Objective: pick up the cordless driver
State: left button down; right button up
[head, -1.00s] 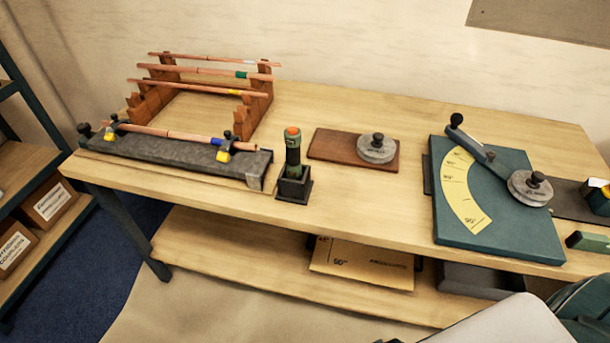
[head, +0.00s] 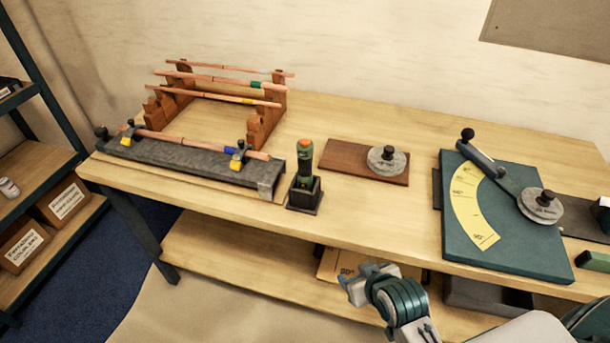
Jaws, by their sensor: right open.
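The cordless driver (head: 305,162) is dark green with an orange top. It stands upright in a small black holder (head: 304,200) near the front edge of the bench, just right of the grey clamping block. My right gripper (head: 362,278) is in the lower middle of the head view, in front of the bench edge and to the lower right of the driver. It is open and empty, and well apart from the driver. My left gripper is not in view.
The grey block (head: 190,165) holds a copper tube (head: 195,141) left of the driver. A wooden rack (head: 265,125) with several tubes stands behind. A brown board (head: 345,160) with a metal disc and a teal bending plate (head: 485,235) lie to the right on the bench (head: 375,210).

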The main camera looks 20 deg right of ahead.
jog(key=w+a+r+t, duration=0.3)
jog(key=w+r+t, duration=0.15)
jog(key=w, duration=0.45)
jog(key=m+t, duration=0.1)
jog(key=t, duration=0.4)
send_near(306, 167)
jog(key=w, duration=0.3)
jog(key=w+p, duration=0.2)
jog(key=w, duration=0.3)
jog(key=shift+r, duration=0.15)
jog(key=shift+w, duration=0.25)
jog(key=w+p, duration=0.2)
jog(key=w, duration=0.2)
jog(key=shift+w+d+r+p, duration=0.1)
jog(key=shift+w+p, duration=0.25)
jog(key=shift+p, duration=0.05)
jog(key=shift+w, duration=0.3)
jog(key=shift+s, duration=0.15)
jog(key=c, duration=1.2)
